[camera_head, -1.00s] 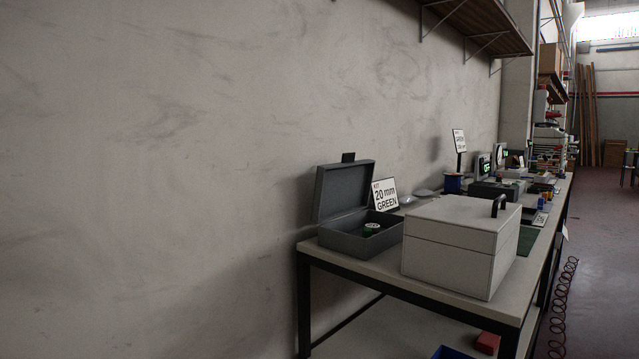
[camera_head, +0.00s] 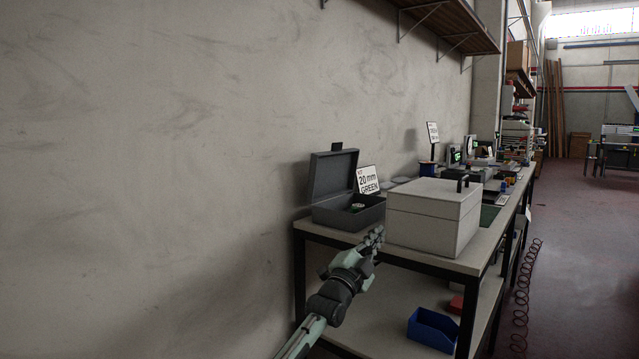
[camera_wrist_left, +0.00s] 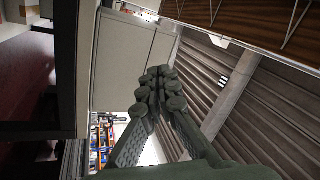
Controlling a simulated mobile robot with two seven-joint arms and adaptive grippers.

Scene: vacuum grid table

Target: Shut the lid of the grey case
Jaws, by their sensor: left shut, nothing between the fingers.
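The grey case (camera_head: 349,213) stands at the near left end of the table. Its lid (camera_head: 333,175) is raised, with a dark latch tab at the top edge. My left gripper (camera_head: 375,237) is at the table's front edge, just in front of the case and left of the white box, apart from the lid. In the left wrist view the gripper's fingertips (camera_wrist_left: 162,82) are together with nothing between them. My right gripper is not in view.
A large white box (camera_head: 432,217) with a black handle stands right of the case. A sign reading 20 mm GREEN (camera_head: 368,181) is behind the case. A blue bin (camera_head: 432,328) is on the lower shelf. A wall shelf (camera_head: 450,22) hangs above.

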